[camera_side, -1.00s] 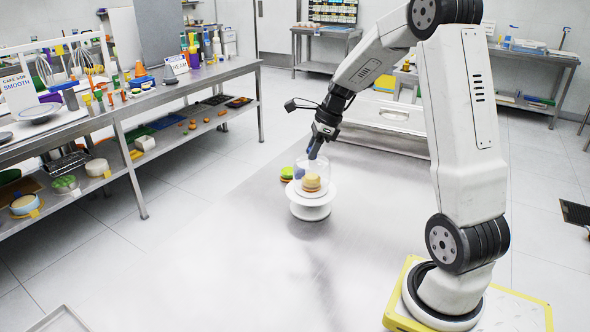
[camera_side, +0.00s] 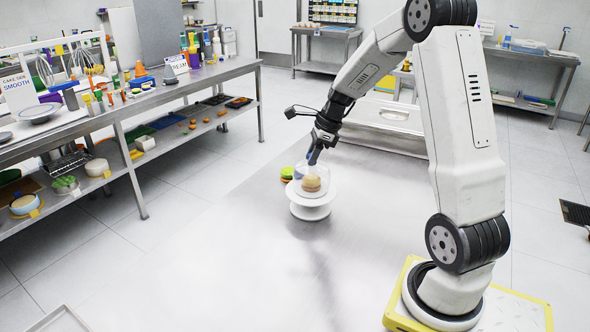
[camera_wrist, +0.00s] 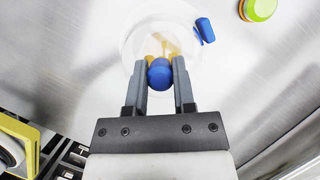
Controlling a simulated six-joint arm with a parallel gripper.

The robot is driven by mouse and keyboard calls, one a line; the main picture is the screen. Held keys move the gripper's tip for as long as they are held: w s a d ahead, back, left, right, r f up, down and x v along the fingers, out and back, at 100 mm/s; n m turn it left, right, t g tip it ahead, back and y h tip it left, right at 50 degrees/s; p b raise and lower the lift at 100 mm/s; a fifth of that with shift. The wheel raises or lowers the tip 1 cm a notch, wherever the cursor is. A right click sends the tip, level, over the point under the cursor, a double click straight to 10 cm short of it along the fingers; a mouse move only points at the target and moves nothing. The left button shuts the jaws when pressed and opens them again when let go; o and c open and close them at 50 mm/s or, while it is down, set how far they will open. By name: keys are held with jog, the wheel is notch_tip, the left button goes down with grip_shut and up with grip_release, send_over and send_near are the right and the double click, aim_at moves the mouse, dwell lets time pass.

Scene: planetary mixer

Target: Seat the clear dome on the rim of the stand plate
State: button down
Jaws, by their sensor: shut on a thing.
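The clear dome (camera_side: 326,173) is over a small tan cake (camera_side: 311,184) on the white stand plate (camera_side: 296,194). My gripper (camera_side: 314,158) is above it, shut on the dome's blue knob (camera_wrist: 160,74), which sits between the two fingers in the wrist view. The dome's faint round outline (camera_wrist: 128,38) and the pale plate show around the knob there, with yellowish parts of the cake behind it. The dome's lower edge is at about plate level; I cannot tell whether it touches the rim all round.
A small blue object (camera_wrist: 205,29) is close to the dome's right edge in the wrist view. A metal tray (camera_side: 395,114) lies at the back. The table's front is clear.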

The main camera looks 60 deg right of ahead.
jog(key=shift+f, duration=0.7)
jog(key=shift+c, duration=1.8)
grip_release()
jog(key=shift+v, duration=3.9)
jog(key=shift+a, duration=0.15)
jog(key=s+a+f+n+h, duration=0.1)
jog(key=s+a+f+n, duration=0.1)
jog(key=a+n, duration=0.6)
jog(key=s+a+f+n+h, duration=0.1)
jog(key=s+a+f+n, duration=0.2)
jog(key=a+f+n, duration=0.2)
jog(key=s+a+f+n, duration=0.2)
jog(key=a+f+n, duration=0.1)
jog(key=a+n, duration=0.9)
jog(key=shift+s+f+n+g+h, duration=0.15)
jog(key=shift+s+n+g+h, duration=0.2)
jog(key=shift+n, duration=1.45)
